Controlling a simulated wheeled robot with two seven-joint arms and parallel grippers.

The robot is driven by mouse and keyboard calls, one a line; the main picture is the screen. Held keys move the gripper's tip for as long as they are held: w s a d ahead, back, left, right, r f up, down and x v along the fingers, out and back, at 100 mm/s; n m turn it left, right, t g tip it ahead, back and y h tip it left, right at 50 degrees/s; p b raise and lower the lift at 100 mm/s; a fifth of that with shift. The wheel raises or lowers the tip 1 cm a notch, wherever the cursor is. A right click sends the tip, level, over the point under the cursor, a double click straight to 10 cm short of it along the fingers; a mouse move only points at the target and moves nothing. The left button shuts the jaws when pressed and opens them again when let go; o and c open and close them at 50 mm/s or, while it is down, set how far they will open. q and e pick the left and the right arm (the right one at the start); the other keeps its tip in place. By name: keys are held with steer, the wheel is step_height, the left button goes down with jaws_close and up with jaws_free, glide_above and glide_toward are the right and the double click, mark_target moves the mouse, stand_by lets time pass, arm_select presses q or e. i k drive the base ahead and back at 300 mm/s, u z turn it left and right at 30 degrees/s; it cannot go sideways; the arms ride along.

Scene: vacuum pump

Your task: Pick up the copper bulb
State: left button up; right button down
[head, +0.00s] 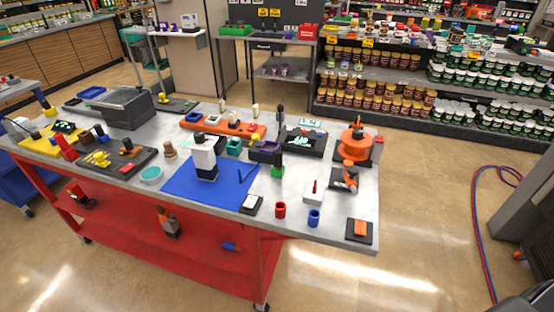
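I cannot single out the copper bulb with certainty. A small brown, knob-shaped object (170,151) stands on the grey tabletop left of the blue mat (236,194) and could be it, but it is too small to tell. Another small brown piece (127,144) lies on a black tray (143,158) further left. Neither of my grippers shows in this view, and nothing is seen touching either brown object.
A white and black device (204,158) stands on the blue mat. A red cup (280,210) and a blue cup (314,217) stand near the front edge. An orange robot-arm-like device (355,145) is at the right. The table (345,238) is crowded, with small bare patches.

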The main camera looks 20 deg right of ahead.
mark_target(277, 154)
steer(key=u, duration=1.85)
steer(key=k, duration=1.5)
steer(key=z, duration=2.5)
steer(key=i, duration=0.5)
